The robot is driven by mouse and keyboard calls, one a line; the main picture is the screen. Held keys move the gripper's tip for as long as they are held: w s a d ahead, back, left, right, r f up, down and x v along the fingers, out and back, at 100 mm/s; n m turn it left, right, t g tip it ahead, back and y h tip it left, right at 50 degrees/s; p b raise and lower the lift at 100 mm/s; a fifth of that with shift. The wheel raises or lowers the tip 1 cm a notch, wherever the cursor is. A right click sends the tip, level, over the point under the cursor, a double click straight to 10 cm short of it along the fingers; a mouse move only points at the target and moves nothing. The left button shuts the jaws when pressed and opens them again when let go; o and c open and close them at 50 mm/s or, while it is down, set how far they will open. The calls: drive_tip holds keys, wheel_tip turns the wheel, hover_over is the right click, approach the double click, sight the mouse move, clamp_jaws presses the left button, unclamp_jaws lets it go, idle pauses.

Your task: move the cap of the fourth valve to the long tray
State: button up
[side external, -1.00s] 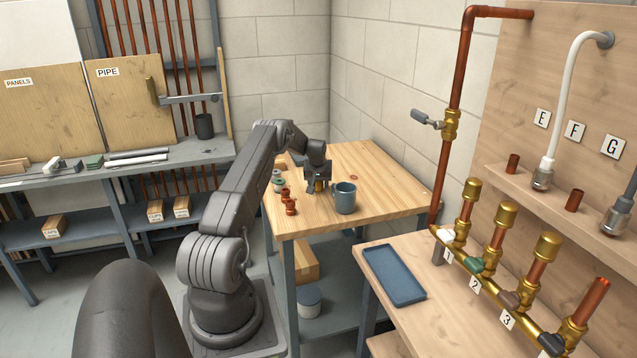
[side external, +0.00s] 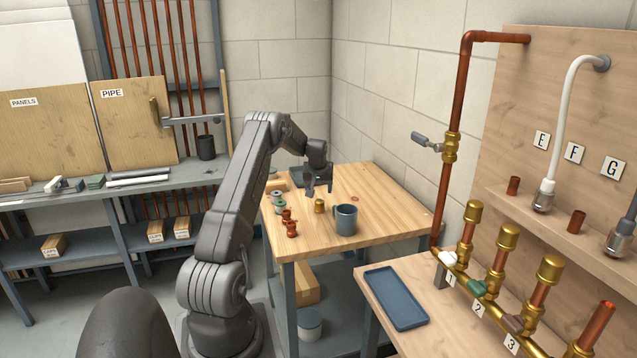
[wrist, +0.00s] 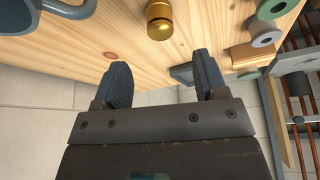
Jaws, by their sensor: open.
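A brass cap (side external: 319,206) stands on the wooden table, left of the mug; it also shows at the top of the wrist view (wrist: 159,20). My gripper (side external: 319,190) is open and empty, above the cap and apart from it. In the wrist view, both fingers of the gripper (wrist: 162,62) are spread with nothing between them. The fourth valve's copper pipe (side external: 597,328) at the lower right has a bare top; the other three pipes carry brass caps. A blue rectangular tray (side external: 395,297) lies empty on the right bench.
A blue-grey mug (side external: 345,219) stands close right of the cap. Copper fittings (side external: 289,225) and several small rings lie to its left. A dark flat item (side external: 297,176) sits at the table's back, partly behind my arm. The table's right part is clear.

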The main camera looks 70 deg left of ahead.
drive_tip(key=w+d+r+m+t, duration=0.1)
drive_tip(key=w+d+r+m, duration=0.1)
drive_tip(key=d+r, duration=0.55)
drive_tip(key=w+d+r+m, duration=0.25)
drive_tip(key=d+r, duration=0.25)
drive_tip(key=d, duration=0.6)
drive_tip(key=w+d+r+m+t, duration=0.1)
drive_tip(key=w+d+r, duration=0.1)
drive_tip(key=d+r, duration=0.55)
drive_tip(key=s+d+m+h, duration=0.1)
drive_tip(key=s+d, duration=0.3)
drive_tip(key=d, duration=0.5)
drive_tip(key=s+d+r+m+t+h, duration=0.1)
drive_tip(key=s+d+m, duration=0.2)
drive_tip(key=d, duration=0.7)
drive_tip(key=s+d+r+m+h, duration=0.1)
drive_tip(key=s+d+m, duration=0.1)
drive_tip(key=s+d, duration=0.5)
drive_tip(key=shift+s+d+r+m+t, duration=0.15)
drive_tip(key=shift+s+d+m+t, duration=0.2)
drive_tip(key=shift+d, duration=0.8)
drive_tip(key=shift+o, duration=0.5)
drive_tip(key=s+d+f+m+h, duration=0.1)
drive_tip(key=s+d+f, duration=0.1)
drive_tip(key=s, duration=0.3)
drive_tip(key=shift+d+m, duration=0.3)
drive_tip(key=shift+d, duration=0.4)
drive_tip(key=shift+s, duration=0.1)
